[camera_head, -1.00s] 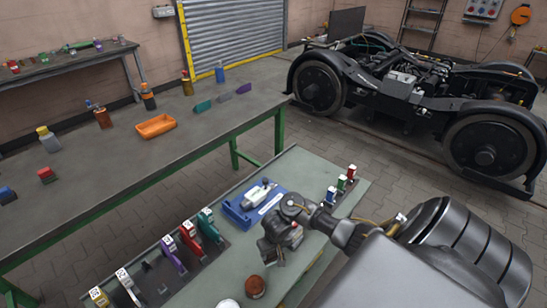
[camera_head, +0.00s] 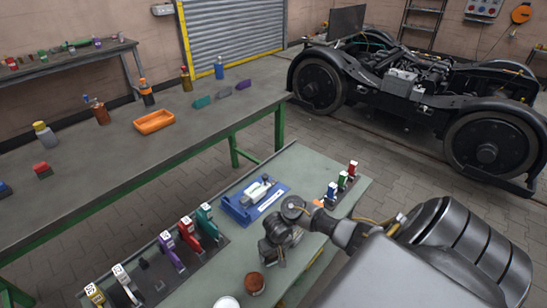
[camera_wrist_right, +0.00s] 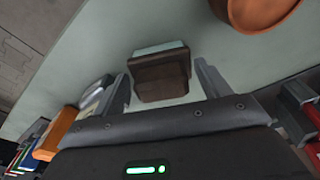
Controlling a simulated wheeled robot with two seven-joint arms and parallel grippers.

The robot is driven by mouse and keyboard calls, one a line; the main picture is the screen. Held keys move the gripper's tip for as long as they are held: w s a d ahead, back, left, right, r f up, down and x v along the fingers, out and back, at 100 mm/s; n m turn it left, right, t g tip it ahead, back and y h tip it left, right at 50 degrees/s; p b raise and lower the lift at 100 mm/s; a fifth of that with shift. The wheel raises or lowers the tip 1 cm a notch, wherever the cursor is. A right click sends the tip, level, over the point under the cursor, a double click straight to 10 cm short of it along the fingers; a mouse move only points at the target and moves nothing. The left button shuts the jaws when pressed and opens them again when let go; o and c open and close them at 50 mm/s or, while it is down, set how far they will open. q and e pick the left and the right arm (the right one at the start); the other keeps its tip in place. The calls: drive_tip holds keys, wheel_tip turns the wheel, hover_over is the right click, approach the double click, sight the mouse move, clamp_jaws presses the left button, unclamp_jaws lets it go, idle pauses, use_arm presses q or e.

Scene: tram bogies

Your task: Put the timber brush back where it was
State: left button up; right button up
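A brown block with a pale grey-green face (camera_wrist_right: 160,78), which I take to be the timber brush, lies between the fingers of my right gripper (camera_wrist_right: 162,80) in the right wrist view. A narrow gap shows between each finger and the block, so the gripper looks open around it. In the head view my right gripper (camera_head: 275,252) is low over the green table (camera_head: 235,262), and it hides the brush there. My left gripper is not in view.
A brown pot (camera_head: 254,283) and a white round item (camera_head: 226,302) stand close by. A blue tray (camera_head: 240,212) lies beyond the gripper. Coloured blocks (camera_head: 342,182) stand at right, a rack of coloured-handled tools (camera_head: 185,240) at left.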

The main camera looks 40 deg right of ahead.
sight(275, 259)
wheel_tip(275, 259, up, 12)
drive_tip(key=s+p, duration=0.1)
drive_tip(key=p, duration=0.7)
drive_tip(key=shift+s+a+r+p, duration=0.15)
drive_tip(key=shift+s+a+p, duration=0.05)
drive_tip(key=shift+p, duration=0.15)
